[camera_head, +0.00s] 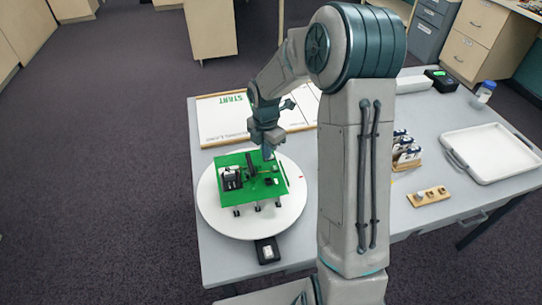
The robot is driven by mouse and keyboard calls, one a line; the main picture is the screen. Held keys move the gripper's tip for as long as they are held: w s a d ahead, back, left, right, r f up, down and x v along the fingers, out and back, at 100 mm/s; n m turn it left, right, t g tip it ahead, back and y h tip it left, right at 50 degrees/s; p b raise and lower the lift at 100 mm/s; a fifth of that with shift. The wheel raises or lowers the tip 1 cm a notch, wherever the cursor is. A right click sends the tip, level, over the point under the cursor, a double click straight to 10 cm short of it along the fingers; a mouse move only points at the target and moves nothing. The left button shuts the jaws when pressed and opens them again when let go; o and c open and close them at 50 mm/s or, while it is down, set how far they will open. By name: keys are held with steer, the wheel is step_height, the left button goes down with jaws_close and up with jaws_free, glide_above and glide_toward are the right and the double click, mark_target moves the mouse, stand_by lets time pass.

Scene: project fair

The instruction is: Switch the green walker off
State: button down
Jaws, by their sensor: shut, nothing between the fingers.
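The green walker (266,196) stands on a round white turntable (222,222) at the near left of the table. It has a flat green top, dark feet below its near edge, a black and white block at its left and small dark parts across its middle and right. My gripper (267,153) is shut and empty, pointing down at the far edge of the walker's top. I cannot tell whether its tips touch the walker. Which small part is the switch is too small to tell.
A small black box (267,250) sits at the turntable's near edge. A board marked START (222,121) lies behind. To the right are a wooden rack (406,161), a wooden block with small parts (428,196), a white tray (487,143) and a bottle (485,91). My arm hides the table's middle.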

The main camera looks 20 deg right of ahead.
step_height(320, 180, up, 7)
steer(key=p, duration=0.6)
steer(key=shift+f, duration=0.1)
stand_by(0.4)
steer(key=s+r+m+t, duration=0.1)
steer(key=s+r+m, duration=0.6)
steer(key=s+m, duration=0.5)
steer(key=s+r+m+t, duration=0.2)
steer(key=s+r+m, duration=0.6)
steer(key=s+m, duration=0.4)
steer(key=shift+d+r, duration=0.2)
steer(key=shift+d, duration=0.1)
